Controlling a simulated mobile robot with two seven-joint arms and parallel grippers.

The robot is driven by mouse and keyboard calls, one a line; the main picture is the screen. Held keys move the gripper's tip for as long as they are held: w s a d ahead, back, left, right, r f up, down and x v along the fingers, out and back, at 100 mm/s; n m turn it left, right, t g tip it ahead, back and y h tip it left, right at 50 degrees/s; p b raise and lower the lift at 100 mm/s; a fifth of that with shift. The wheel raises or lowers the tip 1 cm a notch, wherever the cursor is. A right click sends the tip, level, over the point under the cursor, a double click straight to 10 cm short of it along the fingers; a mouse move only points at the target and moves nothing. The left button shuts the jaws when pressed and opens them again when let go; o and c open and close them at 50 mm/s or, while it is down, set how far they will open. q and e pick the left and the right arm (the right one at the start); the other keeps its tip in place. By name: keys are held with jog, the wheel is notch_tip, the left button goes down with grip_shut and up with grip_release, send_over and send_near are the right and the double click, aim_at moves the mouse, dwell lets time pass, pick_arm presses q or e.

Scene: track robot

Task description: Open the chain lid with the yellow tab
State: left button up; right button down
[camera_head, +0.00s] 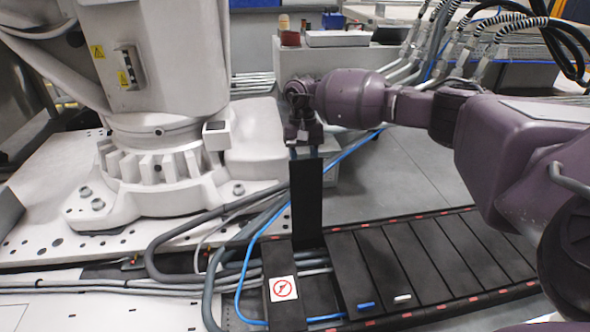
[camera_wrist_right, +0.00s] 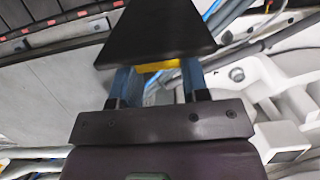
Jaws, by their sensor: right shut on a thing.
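The black chain lid (camera_head: 307,205) stands upright, raised from the dark cable chain (camera_head: 420,312) along the floor. Its lower end is at the chain, where an open gap lies with hoses in it. My right gripper (camera_head: 306,154) is at the lid's top edge, reaching down from above. In the right wrist view the yellow tab (camera_wrist_right: 158,66) shows on the edge of the lid (camera_wrist_right: 160,28), between the blue fingers of my right gripper (camera_wrist_right: 158,78). The gripper is shut on the tab. My left gripper is out of view.
Other chain lids are closed, with a blue tab (camera_head: 366,306) and a white tab (camera_head: 402,298). A lid with a red-and-white sign (camera_head: 284,289) lies left of them. Hoses and a blue cable (camera_head: 240,290) run beside the chain. A large white robot base (camera_head: 150,190) stands left.

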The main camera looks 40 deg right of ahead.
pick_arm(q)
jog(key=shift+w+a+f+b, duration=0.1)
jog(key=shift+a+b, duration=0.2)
pick_arm(e)
jog(key=w+f, duration=0.1)
jog(key=w+d+f, duration=0.1)
jog(key=f, duration=0.1)
jog(key=shift+d, duration=0.2)
jog(key=c, duration=1)
grip_release()
jog(key=shift+c, duration=0.2)
jog(key=o, duration=0.4)
jog(key=shift+w, duration=0.2)
pick_arm(q)
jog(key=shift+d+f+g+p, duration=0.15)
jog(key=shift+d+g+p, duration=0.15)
jog(key=shift+p, duration=0.8)
pick_arm(e)
jog(key=shift+o, duration=0.2)
jog(key=v, duration=1.1)
jog(key=shift+r, duration=0.2)
